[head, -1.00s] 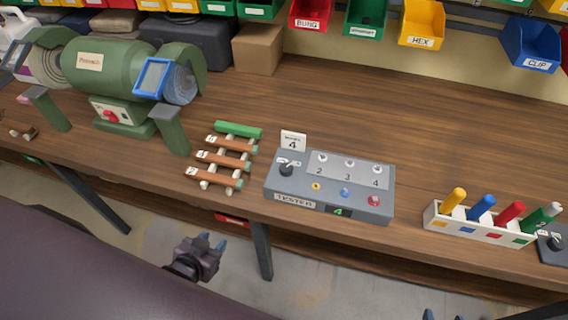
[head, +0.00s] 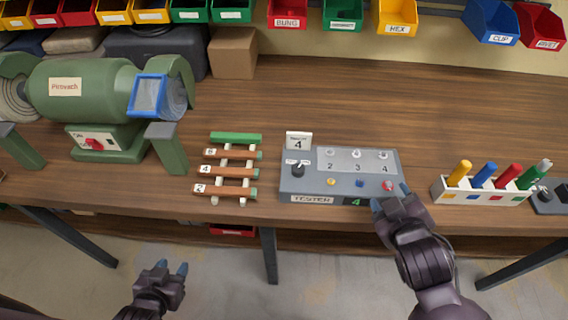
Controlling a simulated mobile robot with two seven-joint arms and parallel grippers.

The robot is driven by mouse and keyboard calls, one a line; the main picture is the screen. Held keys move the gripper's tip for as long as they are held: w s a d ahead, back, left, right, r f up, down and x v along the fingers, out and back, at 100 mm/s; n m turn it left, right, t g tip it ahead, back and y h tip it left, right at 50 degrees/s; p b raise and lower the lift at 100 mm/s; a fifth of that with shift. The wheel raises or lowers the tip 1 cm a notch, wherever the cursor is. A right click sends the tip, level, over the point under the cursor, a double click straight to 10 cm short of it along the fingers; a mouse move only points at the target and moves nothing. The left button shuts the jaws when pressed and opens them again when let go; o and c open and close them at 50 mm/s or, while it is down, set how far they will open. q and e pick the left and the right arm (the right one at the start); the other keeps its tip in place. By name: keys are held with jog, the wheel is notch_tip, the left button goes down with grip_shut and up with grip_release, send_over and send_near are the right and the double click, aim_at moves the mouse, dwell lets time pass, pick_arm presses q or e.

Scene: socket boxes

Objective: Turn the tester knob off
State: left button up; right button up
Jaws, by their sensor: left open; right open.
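The grey tester box (head: 340,175) sits near the front edge of the wooden bench. Its black knob (head: 298,170) is at the box's left side, beside small white markings too small to read. A green 4 shows on its small display (head: 355,202). My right gripper (head: 391,197) is open at the box's front right corner, near the red button (head: 388,185), partly covering that corner; I cannot tell if it touches. My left gripper (head: 172,269) is open and empty, below and in front of the bench, well away from the knob.
A white holder with coloured pegs (head: 480,191) is at the right. Bench behind the tester is clear.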

jog(key=w+a+r+n+t+y, duration=0.1)
jog(key=r, duration=0.1)
jog(key=w+a+r+n+t+y, duration=0.1)
jog(key=w+a+r+n, duration=0.1)
jog(key=w+a+r+n+t, duration=0.1)
jog(key=a+r+n, duration=0.1)
jog(key=shift+w+a+r+y, duration=0.2)
jog(key=shift+w+y, duration=0.2)
jog(key=w+a+r+n+t+y, duration=0.1)
jog(key=a+r+n+t+y, duration=0.1)
jog(key=a+r+n+y, duration=0.7)
jog(key=s+a+r+n+g+y, duration=0.2)
jog(key=s+a+n+g+y, duration=0.2)
jog(key=a+n+g, duration=0.8)
jog(key=s+a+r+n+g+y, duration=0.1)
jog(key=s+a+n+g+y, duration=0.3)
jog(key=n+g, duration=0.95)
jog(key=n+t+h, duration=0.7)
jog(key=n+h, duration=1.3)
jog(key=n, duration=0.2)
send_near(298, 167)
jog(key=shift+m, duration=0.25)
notch_tip(298, 167, down, 8)
jog(key=shift+s+r, duration=0.1)
jog(key=shift+a+f, duration=0.1)
jog(key=shift+f, duration=0.55)
pick_arm(q)
jog(key=shift+w+d+f, duration=0.1)
jog(key=shift+w+d, duration=0.05)
jog(key=shift+d, duration=0.05)
